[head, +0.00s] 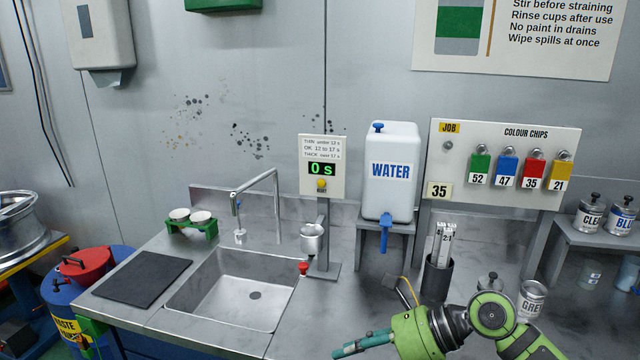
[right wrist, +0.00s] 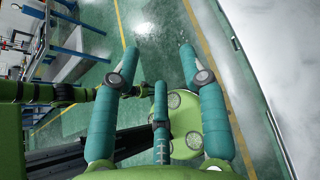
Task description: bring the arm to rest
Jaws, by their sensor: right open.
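My right arm comes in from the lower right of the head view, in front of the bench. Its right gripper (head: 362,343) has teal fingers and points left near the bottom edge. In the right wrist view the right gripper (right wrist: 160,60) has its fingers spread, with nothing between them. Green floor and my own green body parts show beyond the fingers.
The steel bench holds a sink (head: 235,290), a black mat (head: 142,278), a timer stand (head: 323,168) reading 0 s, a WATER tank (head: 390,195), a dark holder (head: 437,280) and a GREY can (head: 532,297). The holder and can stand close behind my right arm.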

